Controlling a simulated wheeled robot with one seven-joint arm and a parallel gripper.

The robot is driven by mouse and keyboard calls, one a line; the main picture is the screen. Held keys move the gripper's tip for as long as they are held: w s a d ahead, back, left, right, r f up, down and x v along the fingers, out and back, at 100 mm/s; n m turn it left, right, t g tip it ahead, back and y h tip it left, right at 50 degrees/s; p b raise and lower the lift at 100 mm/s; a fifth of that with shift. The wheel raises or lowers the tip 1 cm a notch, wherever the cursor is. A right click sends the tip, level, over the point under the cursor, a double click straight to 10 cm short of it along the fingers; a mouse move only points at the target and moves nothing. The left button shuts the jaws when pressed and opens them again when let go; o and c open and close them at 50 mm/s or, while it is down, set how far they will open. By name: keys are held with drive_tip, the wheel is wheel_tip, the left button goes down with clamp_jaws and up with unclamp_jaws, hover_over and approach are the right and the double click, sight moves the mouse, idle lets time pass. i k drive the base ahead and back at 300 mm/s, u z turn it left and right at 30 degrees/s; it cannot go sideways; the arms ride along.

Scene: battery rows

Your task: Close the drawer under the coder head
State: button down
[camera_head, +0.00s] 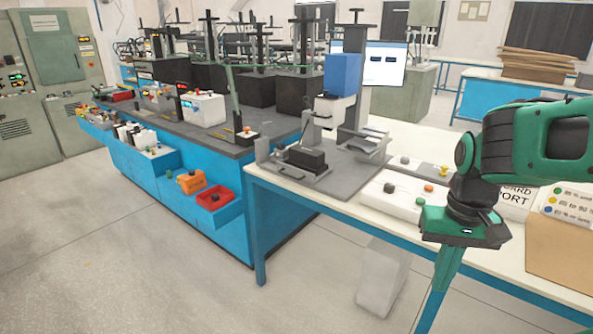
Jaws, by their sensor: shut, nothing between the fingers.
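A machine with a blue box (342,74) over a white head (333,107) stands on a grey plate; it may be the coder head, but no label shows. No drawer is visible directly under it. On the blue bench to its left, an open drawer (218,214) sticks out at the near end, with a red tray (215,197) in it. More open drawers (150,160) show farther along. I cannot tell which one the task means. My gripper (441,286) is at the right, pointing down in front of the white table, apart from every drawer. Its fingers look shut and empty.
A white table (275,185) with blue legs stands between my gripper and the bench. A white button box (405,198) and a cardboard box (558,250) are on it near my arm. A pale bin (384,275) stands underneath. The floor (130,260) at left is clear.

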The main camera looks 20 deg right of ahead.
sight(294, 170)
drive_tip(key=z, duration=0.15)
drive_tip(key=i, duration=1)
drive_tip(key=u, duration=0.05)
